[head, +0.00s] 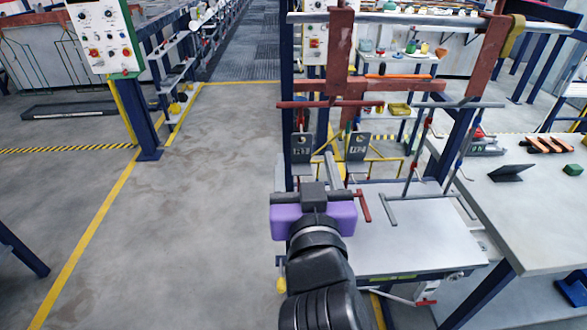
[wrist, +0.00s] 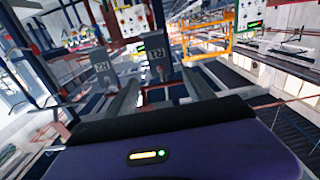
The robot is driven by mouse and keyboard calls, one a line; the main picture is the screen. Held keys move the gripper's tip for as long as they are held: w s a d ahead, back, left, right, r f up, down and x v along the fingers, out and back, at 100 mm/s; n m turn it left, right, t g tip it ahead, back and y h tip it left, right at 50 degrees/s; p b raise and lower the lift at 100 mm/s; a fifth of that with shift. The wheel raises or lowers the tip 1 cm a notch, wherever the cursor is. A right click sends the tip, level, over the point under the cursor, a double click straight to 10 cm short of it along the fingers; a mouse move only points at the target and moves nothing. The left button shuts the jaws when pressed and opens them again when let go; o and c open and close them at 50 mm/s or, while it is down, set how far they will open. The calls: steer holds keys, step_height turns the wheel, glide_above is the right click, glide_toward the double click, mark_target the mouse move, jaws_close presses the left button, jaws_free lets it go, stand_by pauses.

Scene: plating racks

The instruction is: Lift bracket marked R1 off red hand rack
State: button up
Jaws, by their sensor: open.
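The bracket marked R1 (head: 302,147) is a dark grey plate with a round hole near its top. It hangs upright from the red hand rack (head: 340,87). A similar bracket marked R2 (head: 357,147) hangs to its right. In the wrist view R1 (wrist: 156,54) shows ahead, between the lines of my two fingers, and R2 (wrist: 103,68) is to its left. My gripper (head: 318,183), with a purple body, is below and in front of R1 in the head view. Its fingers (wrist: 161,93) are apart with nothing held between them. The exact gap to R1 is hard to judge.
A light grey table (head: 410,235) stands right of my gripper, with a larger white bench (head: 530,215) farther right. A control panel (head: 103,37) on a blue post stands at the left. Thin rods hang right of the brackets.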

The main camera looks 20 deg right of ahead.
mark_target(302, 137)
steer(key=shift+p+x, duration=1)
steer(key=shift+x, duration=2.9)
steer(key=shift+f, duration=0.15)
